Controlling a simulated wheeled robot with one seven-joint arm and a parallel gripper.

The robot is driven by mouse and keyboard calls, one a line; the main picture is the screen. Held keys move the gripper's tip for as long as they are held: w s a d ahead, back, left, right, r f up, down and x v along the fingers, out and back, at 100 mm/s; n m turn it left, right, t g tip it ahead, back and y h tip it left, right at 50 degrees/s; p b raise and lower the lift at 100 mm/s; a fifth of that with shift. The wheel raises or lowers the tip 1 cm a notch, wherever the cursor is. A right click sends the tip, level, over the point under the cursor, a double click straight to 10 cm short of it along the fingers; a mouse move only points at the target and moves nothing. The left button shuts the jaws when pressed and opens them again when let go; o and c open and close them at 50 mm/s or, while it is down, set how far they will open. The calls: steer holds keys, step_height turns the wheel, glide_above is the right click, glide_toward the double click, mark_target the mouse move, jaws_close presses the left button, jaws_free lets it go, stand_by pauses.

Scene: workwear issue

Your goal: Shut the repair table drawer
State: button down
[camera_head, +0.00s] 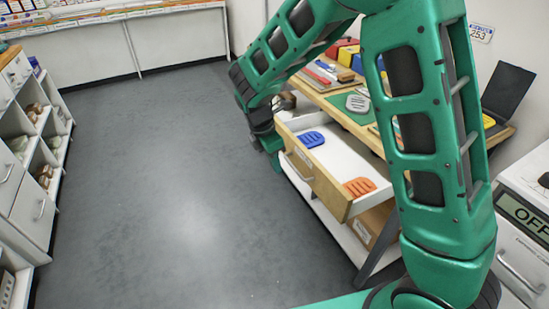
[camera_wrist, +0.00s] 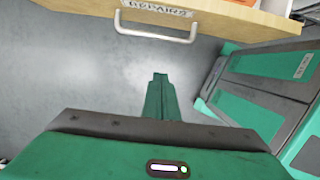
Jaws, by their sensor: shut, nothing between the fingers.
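The repair table (camera_head: 352,122) stands right of centre in the head view. Its drawer (camera_head: 325,185) is pulled out and open, with a wooden front, white inside and a metal bar handle (camera_head: 299,167). A blue pad and an orange pad lie in it. In the wrist view the drawer front (camera_wrist: 225,14) crosses the top, with a label reading REPAIRS and the handle (camera_wrist: 155,36) below it. My gripper (camera_wrist: 160,78) is shut and empty, its tips below the handle in the picture and apart from it. In the head view my gripper (camera_head: 276,162) is outside the drawer front, at its far end.
A lower shelf with a box (camera_head: 375,222) is under the drawer. A cabinet with a display (camera_head: 525,215) is at right; shelves (camera_head: 30,160) line the left. The grey floor (camera_head: 170,180) between is clear.

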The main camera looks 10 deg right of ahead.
steer(key=w+d+f, duration=0.1)
steer(key=d+f, duration=0.3)
steer(key=d, duration=0.1)
steer(key=shift+w+f, duration=0.2)
steer(key=shift+d, duration=0.1)
stand_by(0.4)
